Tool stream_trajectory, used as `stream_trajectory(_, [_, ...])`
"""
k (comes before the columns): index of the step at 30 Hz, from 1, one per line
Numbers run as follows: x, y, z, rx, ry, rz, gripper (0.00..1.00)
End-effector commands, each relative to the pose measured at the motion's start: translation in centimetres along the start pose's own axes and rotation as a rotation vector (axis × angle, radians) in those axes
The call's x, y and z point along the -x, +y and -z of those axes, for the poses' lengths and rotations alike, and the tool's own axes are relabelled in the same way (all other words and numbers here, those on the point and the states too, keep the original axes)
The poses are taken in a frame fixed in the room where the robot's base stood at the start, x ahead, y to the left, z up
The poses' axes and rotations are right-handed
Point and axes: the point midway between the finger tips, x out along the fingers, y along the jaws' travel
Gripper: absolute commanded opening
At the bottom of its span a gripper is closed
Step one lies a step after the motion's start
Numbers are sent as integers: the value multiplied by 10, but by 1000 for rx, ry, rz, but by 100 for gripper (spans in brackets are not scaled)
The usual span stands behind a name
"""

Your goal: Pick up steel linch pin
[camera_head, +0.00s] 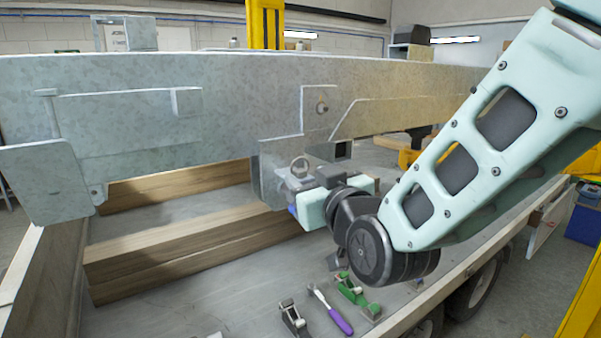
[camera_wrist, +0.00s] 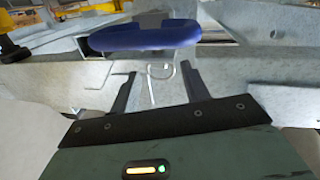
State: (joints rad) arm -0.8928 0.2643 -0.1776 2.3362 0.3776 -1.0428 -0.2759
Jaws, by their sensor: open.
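The steel linch pin (camera_head: 300,167) shows as a grey metal ring on the bracket of the galvanized trailer frame (camera_head: 225,80), just beyond my gripper (camera_head: 308,184). In the wrist view the pin (camera_wrist: 161,71) appears as a thin pale loop with a straight shank below it. It lies between the two dark fingers of my gripper (camera_wrist: 158,73), which are apart on either side. I cannot tell whether either finger touches it. The lower part of the pin is hidden in the head view.
A dark blue rounded object (camera_wrist: 145,37) lies just beyond the fingers in the wrist view. Wooden beams (camera_head: 190,240) lie on the trailer bed below. Clamps (camera_head: 293,318), a purple-handled tool (camera_head: 335,315) and a green tool (camera_head: 352,290) lie at the front.

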Motion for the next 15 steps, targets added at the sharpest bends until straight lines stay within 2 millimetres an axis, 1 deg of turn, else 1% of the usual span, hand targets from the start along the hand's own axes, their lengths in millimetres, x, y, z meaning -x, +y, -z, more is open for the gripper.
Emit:
stream_trajectory(1, [-5,0,4,1,-1,-1,46])
stream_trajectory(5, [-21,1,8,2,-2,-1,46])
stream_trajectory(9, [-38,1,7,2,-2,-1,46])
stream_trajectory(12, [-46,1,6,1,-2,-1,46])
stream_trajectory(15, [-50,1,5,1,0,-1,46])
